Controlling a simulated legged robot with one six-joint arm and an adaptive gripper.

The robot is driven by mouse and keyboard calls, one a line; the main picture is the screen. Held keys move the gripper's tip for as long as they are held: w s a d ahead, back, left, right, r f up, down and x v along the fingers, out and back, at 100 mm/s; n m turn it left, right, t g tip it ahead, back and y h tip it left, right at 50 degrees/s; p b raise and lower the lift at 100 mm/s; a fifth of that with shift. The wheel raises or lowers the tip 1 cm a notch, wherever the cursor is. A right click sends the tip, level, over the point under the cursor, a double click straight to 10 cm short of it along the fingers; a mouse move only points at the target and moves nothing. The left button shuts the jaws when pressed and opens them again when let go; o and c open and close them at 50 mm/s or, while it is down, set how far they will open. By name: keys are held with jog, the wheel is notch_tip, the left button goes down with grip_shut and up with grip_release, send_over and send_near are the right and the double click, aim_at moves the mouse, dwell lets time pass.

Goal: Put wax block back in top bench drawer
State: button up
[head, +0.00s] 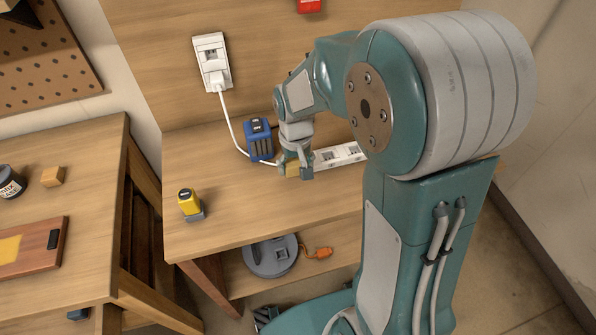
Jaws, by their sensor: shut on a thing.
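My gripper (297,172) is low over the right-hand bench top, shut on a small yellow-tan block, the wax block (292,169). The gripper fingers partly hide the block. I cannot tell whether it touches the bench top. No drawer front shows clearly. A wooden edge (109,319) with a small blue thing (78,314) beside it shows below the left bench; I cannot tell whether it is a drawer.
A blue charger (259,139) and a white power strip (342,156) are close to my gripper. A yellow tape measure (188,203) stands near the bench's left edge.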

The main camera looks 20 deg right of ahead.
aim_at(297, 181)
jog(key=shift+w+d+f, duration=0.25)
jog(key=shift+w+f, duration=0.1)
jog(key=shift+f, duration=0.2)
jog(key=shift+w+f, duration=0.1)
jog(key=shift+f, duration=1.55)
jog(key=shift+f, duration=0.15)
jog(key=o, duration=0.9)
